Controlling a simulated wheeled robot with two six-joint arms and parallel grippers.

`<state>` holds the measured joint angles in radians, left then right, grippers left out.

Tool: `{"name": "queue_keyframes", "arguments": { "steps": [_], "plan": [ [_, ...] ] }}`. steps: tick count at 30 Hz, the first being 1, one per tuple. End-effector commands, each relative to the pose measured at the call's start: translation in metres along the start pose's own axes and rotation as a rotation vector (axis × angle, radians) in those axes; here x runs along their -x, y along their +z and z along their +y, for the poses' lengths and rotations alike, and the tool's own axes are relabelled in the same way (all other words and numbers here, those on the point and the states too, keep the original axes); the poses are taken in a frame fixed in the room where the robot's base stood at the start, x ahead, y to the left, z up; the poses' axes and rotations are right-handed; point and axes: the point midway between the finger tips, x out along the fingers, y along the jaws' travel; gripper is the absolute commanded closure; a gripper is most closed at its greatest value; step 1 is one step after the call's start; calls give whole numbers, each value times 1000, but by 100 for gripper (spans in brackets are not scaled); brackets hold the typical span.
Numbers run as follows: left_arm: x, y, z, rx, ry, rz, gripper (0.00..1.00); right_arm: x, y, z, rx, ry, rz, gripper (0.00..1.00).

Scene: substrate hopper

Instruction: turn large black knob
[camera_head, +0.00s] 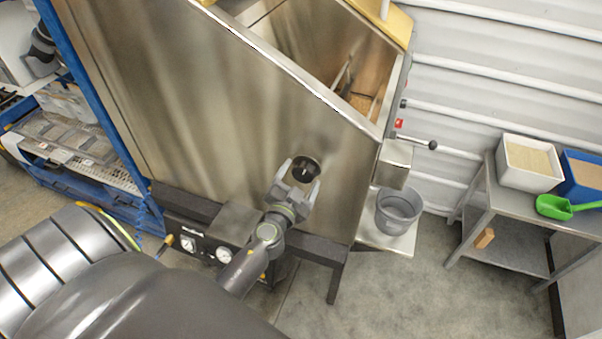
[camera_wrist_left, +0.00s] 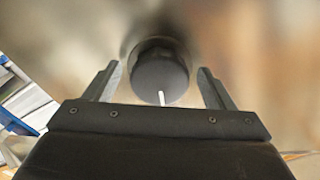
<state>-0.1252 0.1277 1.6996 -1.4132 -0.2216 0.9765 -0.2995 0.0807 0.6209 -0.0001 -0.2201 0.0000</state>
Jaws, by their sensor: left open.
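The large black knob (camera_head: 306,168) sits on the slanted steel front of the hopper (camera_head: 200,100). My left gripper (camera_head: 299,178) is open just in front of the knob, its two fingers on either side of it. In the left wrist view the knob (camera_wrist_left: 160,72) is dark and round, with a white mark at its lower edge, and lies between the open fingers (camera_wrist_left: 160,85). A gap shows between the knob and each finger there. Whether the fingers reach level with the knob is hard to tell. My right gripper is not in view.
A lever with a black ball (camera_head: 432,145) juts out at the hopper's right side. A grey bucket (camera_head: 398,212) stands below the outlet. A steel table (camera_head: 510,205) at the right holds a white bin (camera_head: 529,165) and a green scoop (camera_head: 553,207). Gauges (camera_head: 224,254) sit under the hopper.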

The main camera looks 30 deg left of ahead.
Motion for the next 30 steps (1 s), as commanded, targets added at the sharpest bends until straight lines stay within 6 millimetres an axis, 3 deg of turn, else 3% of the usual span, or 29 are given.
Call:
{"name": "queue_keyframes", "arguments": {
  "steps": [13, 23, 30],
  "plan": [
    [-10, 0, 0, 1, 0, 0, 25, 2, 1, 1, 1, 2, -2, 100],
    [-9, 0, 0, 1, 0, 0, 68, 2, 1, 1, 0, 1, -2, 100],
    [-9, 0, 0, -17, 1, 0, 68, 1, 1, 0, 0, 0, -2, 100]
  ]
}}
